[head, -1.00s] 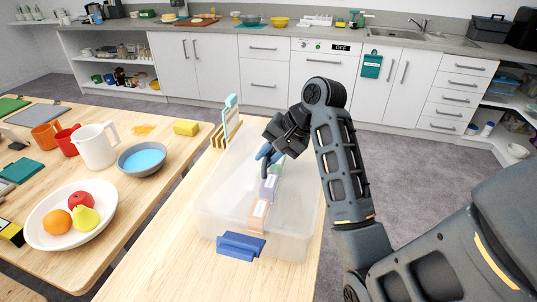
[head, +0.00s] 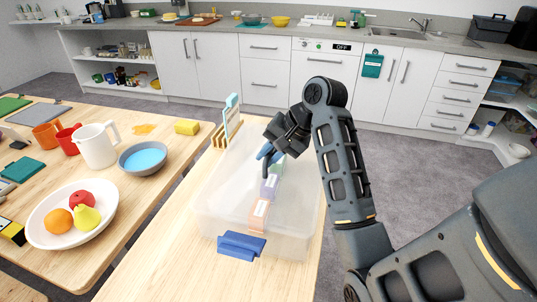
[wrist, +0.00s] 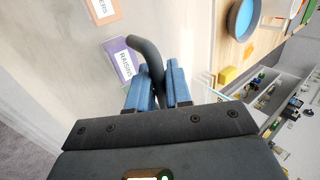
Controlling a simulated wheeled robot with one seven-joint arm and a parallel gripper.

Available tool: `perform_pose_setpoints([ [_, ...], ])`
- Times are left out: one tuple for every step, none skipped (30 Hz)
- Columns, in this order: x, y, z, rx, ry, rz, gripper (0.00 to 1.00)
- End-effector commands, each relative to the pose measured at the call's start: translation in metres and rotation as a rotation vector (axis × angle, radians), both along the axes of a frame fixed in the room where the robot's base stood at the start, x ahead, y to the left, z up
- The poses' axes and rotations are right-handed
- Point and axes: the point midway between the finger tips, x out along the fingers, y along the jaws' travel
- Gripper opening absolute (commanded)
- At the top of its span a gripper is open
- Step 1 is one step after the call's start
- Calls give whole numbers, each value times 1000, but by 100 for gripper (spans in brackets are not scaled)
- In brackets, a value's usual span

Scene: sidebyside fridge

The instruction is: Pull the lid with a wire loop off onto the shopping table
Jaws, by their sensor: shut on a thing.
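A frosted, see-through lid (head: 225,182) tops a clear box (head: 283,243) on the wooden table, with a blue clip at its front edge. A thick dark grey wire loop (wrist: 145,48) rises from the lid in the wrist view. My gripper (head: 266,154) is over the lid's far middle, with its blue fingers (wrist: 158,88) shut on the loop. The far end of the loop is bent and sticks out past the fingertips. The lid looks seated on the box; any gap at its rim cannot be told.
Purple (head: 269,186) and orange (head: 258,213) labelled pieces show at the lid. A wooden rack (head: 218,137) stands behind the box. On the left table are a fruit plate (head: 40,225), a bowl (head: 142,172) and a white jug (head: 95,146). The near left of the box's table is bare.

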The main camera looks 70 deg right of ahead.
Motion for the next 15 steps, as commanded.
perform_pose_setpoints([
  [0, 0, 3, -1, -1, 0, 0],
  [0, 0, 4, -1, -1, 0, 0],
  [0, 0, 6, -1, -1, 0, 0],
  [0, 0, 7, -1, -1, 0, 0],
  [0, 0, 8, -1, -1, 0, 0],
  [0, 0, 9, -1, -1, 0, 0],
  [0, 0, 10, -1, -1, 0, 0],
  [0, 0, 11, -1, -1, 0, 0],
  [0, 0, 12, -1, -1, 0, 0],
  [0, 0, 13, -1, -1, 0, 0],
  [0, 0, 14, -1, -1, 0, 0],
  [0, 0, 15, -1, -1, 0, 0],
  [0, 0, 16, -1, -1, 0, 0],
  [0, 0, 17, -1, -1, 0, 0],
  [0, 0, 18, -1, -1, 0, 0],
])
